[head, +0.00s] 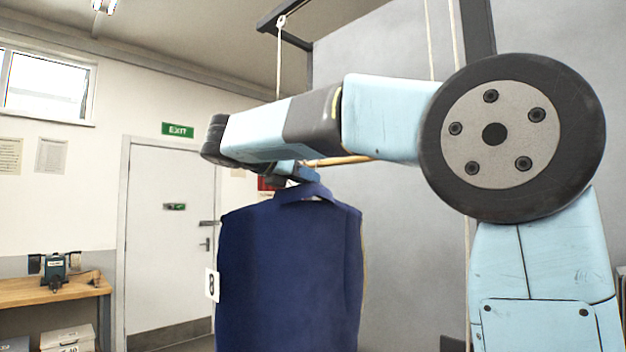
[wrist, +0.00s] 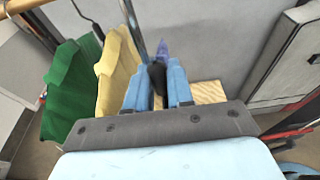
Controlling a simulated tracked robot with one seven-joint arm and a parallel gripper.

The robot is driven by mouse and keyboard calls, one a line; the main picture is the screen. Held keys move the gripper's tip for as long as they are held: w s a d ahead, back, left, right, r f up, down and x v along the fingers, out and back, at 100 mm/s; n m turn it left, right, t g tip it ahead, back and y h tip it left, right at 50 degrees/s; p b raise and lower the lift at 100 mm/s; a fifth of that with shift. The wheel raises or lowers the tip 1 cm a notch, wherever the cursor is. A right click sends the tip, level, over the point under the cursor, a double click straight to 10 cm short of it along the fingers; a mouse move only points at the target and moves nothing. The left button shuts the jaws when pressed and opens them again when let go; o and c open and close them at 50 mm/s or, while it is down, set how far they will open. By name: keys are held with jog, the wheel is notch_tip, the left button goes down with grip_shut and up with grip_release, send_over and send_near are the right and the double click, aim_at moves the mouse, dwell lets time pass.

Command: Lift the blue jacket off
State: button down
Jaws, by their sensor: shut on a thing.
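The blue jacket (head: 285,265) hangs upright below the end of my arm in the head view, with a white tag (head: 212,284) marked 8 at its left side. My gripper (head: 300,178) is at the jacket's collar, mostly hidden by my own arm. In the wrist view my gripper (wrist: 158,82) has a dark piece between its two blue fingers, and a small bluish-purple part (wrist: 162,50) shows just beyond them. A wooden rail (head: 340,160) shows behind my arm. Whether the jacket's hanger touches the rail is hidden.
A green garment (wrist: 68,90) and a yellow garment (wrist: 118,75) hang at the left in the wrist view, close beside my gripper. The rail (wrist: 28,5) crosses the top left corner there. Ropes (head: 279,60) hang from above. A workbench (head: 50,291) stands at the far left.

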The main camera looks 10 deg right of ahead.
jog(key=shift+s+a, duration=1.95)
jog(key=shift+a, duration=0.95)
jog(key=shift+s+a, duration=1.9)
jog(key=shift+a, duration=0.95)
jog(key=shift+s+a, duration=1.95)
jog(key=shift+a, duration=0.95)
jog(key=shift+s+a+f, duration=0.1)
jog(key=shift+s+a, duration=0.35)
jog(key=shift+a, duration=0.4)
jog(key=shift+s, duration=0.1)
jog(key=s+a, duration=0.6)
jog(key=a, duration=0.4)
jog(key=shift+s, duration=0.4)
jog(key=shift+a, duration=0.1)
